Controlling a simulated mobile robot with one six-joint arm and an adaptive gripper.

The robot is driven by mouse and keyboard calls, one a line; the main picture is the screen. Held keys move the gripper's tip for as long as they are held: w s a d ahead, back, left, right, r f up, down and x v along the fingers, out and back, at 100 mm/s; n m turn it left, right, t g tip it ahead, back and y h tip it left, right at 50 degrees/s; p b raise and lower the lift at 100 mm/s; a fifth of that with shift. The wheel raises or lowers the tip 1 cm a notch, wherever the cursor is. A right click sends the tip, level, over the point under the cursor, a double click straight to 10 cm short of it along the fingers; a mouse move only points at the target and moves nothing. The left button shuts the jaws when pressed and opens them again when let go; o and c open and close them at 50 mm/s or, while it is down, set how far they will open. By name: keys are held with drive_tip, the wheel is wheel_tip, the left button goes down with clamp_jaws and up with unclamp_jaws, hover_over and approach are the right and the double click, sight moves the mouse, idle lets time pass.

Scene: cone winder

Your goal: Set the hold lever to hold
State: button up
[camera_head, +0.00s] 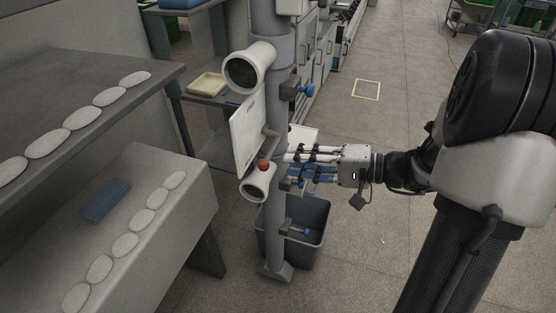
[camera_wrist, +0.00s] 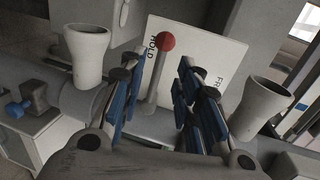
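The hold lever (camera_wrist: 153,90) is a grey rod with a red ball knob (camera_wrist: 166,42). In the wrist view it stands before a white plate (camera_wrist: 195,45), its knob beside the word HOLD and away from the partly hidden "FR…" lettering. In the head view the red knob (camera_head: 264,166) shows by the lower edge of the white plate (camera_head: 246,132). My gripper (camera_wrist: 164,65) is open, with blue-padded fingers either side of the lever in the picture; no contact is visible. In the head view my gripper (camera_head: 290,163) reaches the post from the right.
A grey post (camera_head: 279,210) carries white cones (camera_head: 249,68) above and below the plate. A dark bin (camera_head: 317,225) stands behind its foot. Grey tables with white oval pieces (camera_head: 125,244) and a blue cloth (camera_head: 106,200) are at left. Open floor lies behind my arm.

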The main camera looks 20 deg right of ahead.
drive_tip(key=v, duration=0.4)
idle(0.4)
drive_tip(key=s+a+r+n+g+h, duration=0.1)
drive_tip(key=s+a+n+g+h, duration=0.3)
drive_tip(key=s+a+g, duration=0.6)
drive_tip(key=s+n+t+h, duration=0.3)
drive_tip(key=s+t+h, duration=0.2)
drive_tip(key=s+h, duration=0.3)
drive_tip(key=shift+d+r+t+h, duration=0.2)
drive_tip(key=shift+r+t+h, duration=0.1)
drive_tip(key=shift+h, duration=0.1)
idle(1.1)
